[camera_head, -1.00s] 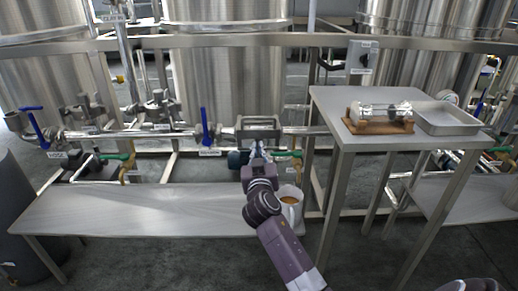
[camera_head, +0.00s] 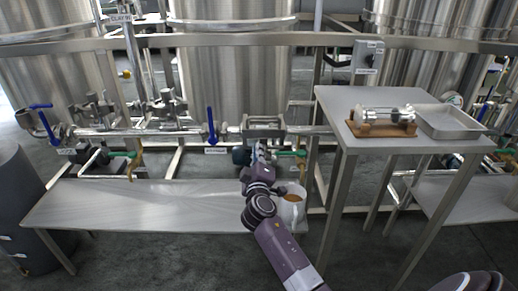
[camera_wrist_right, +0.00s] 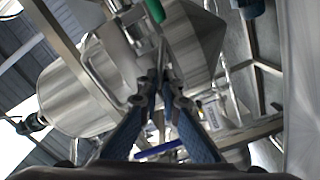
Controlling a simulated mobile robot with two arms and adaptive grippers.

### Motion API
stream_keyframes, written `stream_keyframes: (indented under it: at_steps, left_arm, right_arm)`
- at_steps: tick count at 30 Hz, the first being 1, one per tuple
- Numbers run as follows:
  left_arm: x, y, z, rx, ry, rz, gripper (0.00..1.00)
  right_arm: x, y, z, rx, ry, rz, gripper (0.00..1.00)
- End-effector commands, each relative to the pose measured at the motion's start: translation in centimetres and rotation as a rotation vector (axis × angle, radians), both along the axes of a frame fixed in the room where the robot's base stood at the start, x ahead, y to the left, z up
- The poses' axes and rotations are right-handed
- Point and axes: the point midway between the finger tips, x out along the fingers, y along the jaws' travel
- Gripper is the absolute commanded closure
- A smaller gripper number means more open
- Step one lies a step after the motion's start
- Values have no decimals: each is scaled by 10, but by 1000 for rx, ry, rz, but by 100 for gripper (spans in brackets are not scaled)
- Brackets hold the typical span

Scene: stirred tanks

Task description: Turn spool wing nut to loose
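My right gripper (camera_head: 260,152) points up and away, just below the rectangular metal bracket (camera_head: 263,120) on the horizontal pipe. In the right wrist view its two blue fingers (camera_wrist_right: 160,85) come close together at the tips. I cannot tell whether they touch or pinch anything. The wing nut cannot be made out; it is too small or hidden by the gripper. My left gripper is not in view.
A white mug (camera_head: 291,212) with brown contents stands on the low bench (camera_head: 130,207), close beside my right wrist. A blue-handled valve (camera_head: 211,127) is on the pipe left of the gripper. A metal tray (camera_head: 448,122) sits beside the spool. Large steel tanks stand behind.

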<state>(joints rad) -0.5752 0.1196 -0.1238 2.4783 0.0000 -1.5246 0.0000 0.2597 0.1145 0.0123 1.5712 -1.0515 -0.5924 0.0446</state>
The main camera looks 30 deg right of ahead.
Motion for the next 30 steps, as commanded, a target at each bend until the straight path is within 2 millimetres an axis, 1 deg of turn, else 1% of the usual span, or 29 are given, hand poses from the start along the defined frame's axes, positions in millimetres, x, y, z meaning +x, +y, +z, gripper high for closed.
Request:
stream_keyframes:
  at_steps: [1,3,15,21,30]
  left_arm:
    - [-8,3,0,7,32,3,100]
    - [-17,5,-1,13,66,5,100]
    - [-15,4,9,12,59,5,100]
    - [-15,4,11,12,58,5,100]
    - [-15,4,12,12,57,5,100]
  right_arm:
    - [0,1,0,-38,25,2,100]
    - [1,1,-2,-93,59,2,100]
    - [1,3,-9,-344,213,1,100]
    - [2,3,-11,-414,255,1,100]
    - [2,4,-13,-448,277,2,100]
